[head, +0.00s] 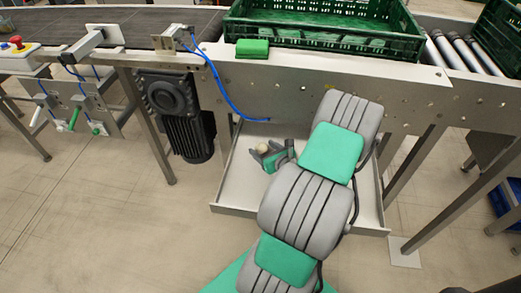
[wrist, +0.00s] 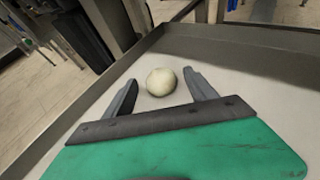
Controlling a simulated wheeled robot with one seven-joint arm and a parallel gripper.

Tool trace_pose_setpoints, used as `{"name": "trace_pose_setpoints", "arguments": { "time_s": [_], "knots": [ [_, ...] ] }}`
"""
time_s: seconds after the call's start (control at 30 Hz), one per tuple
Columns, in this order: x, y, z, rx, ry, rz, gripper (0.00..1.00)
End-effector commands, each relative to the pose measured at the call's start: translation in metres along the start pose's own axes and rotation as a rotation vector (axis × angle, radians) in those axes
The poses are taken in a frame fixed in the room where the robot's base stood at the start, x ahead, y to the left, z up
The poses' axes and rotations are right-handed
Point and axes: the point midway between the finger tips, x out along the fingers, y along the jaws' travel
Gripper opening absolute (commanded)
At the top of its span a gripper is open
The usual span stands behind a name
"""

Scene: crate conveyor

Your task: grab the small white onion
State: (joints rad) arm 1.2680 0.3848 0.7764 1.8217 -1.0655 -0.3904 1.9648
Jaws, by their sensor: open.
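The small white onion (wrist: 161,82) is a pale round ball lying on the floor of a shallow light grey tray (head: 233,182). In the wrist view it sits between and slightly beyond the tips of my gripper (wrist: 156,86), with a gap on each side. My gripper is open and empty, one finger left of the onion and one right. In the head view the onion (head: 262,149) shows small and pale at my gripper (head: 266,157), low in the tray. My arm covers the tray's right part.
The tray's raised rim (head: 228,208) surrounds the work area, under the conveyor frame (head: 290,84). A black motor (head: 183,120) hangs to the left. A blue cable (head: 222,88) droops above the tray. A green crate (head: 318,32) stands on the conveyor.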

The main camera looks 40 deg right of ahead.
Motion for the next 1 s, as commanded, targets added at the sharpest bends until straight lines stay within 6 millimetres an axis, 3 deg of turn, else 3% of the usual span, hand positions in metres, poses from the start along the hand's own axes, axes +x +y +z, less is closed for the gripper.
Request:
{"name": "trace_pose_setpoints", "arguments": {
  "time_s": [0.27, 1.0],
  "knots": [
    [0.0086, -0.0006, 0.0, -0.001, 0.0, -0.001, 0.65],
    [0.0084, 0.0001, -0.0001, -0.003, 0.001, 0.0, 0.06]
  ]
}}
